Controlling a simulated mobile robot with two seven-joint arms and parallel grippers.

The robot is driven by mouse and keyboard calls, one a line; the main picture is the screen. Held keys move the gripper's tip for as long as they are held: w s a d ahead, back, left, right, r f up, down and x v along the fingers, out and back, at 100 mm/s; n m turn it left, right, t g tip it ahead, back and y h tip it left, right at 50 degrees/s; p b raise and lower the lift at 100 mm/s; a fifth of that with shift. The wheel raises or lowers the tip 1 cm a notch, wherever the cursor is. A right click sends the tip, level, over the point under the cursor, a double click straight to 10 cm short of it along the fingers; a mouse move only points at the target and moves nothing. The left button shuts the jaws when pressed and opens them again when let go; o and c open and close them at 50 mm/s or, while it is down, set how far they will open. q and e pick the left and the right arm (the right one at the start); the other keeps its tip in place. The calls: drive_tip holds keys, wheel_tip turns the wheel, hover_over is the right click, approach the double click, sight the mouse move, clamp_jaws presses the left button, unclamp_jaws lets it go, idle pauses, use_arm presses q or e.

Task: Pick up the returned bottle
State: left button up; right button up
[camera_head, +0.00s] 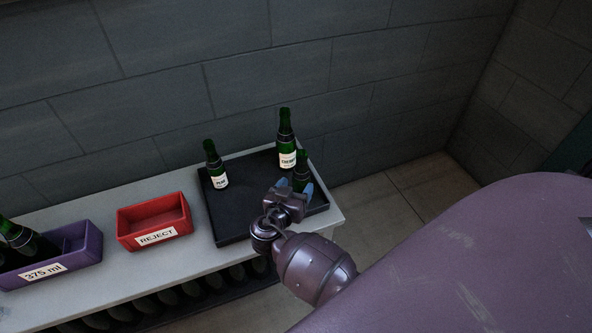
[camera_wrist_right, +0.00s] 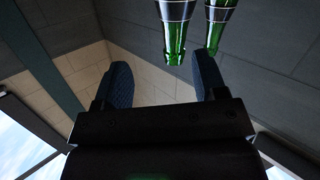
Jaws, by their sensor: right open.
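Three dark green bottles stand upright on a black tray: one at the left (camera_head: 211,165), one at the back right (camera_head: 286,140), and one at the right (camera_head: 302,168) close to my right gripper. The pictures do not settle which one is the returned bottle. My right gripper (camera_head: 296,188) is open at the near side of the right bottle, its blue fingertips reaching towards it and hiding its lower part. In the wrist view, the right gripper (camera_wrist_right: 163,80) is open, with one bottle neck (camera_wrist_right: 175,38) beyond the gap and another (camera_wrist_right: 215,30) beside it. My left gripper is out of view.
The black tray (camera_head: 228,228) lies on a grey bench (camera_head: 110,271). A red REJECT bin (camera_head: 153,238) and a purple 375 ml bin (camera_head: 88,254), holding dark bottles, stand to the left. A grey block wall (camera_head: 180,80) rises behind. Floor shows at the right.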

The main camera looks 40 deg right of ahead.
sight(305, 151)
drive_tip(key=w+d+r+m, duration=0.1)
drive_tip(key=w+d, duration=0.1)
drive_tip(key=d, duration=0.1)
drive_tip(key=w+d+h, duration=0.1)
drive_tip(key=w+d, duration=0.1)
drive_tip(key=w, duration=0.1)
drive_tip(key=w+d+r+m+h, duration=0.1)
drive_tip(key=w+d, duration=0.1)
drive_tip(key=d, duration=0.1)
drive_tip(key=shift+w+d+r+m, duration=0.2)
drive_tip(key=shift+d+r+m, duration=0.1)
clamp_jaws()
idle(0.5)
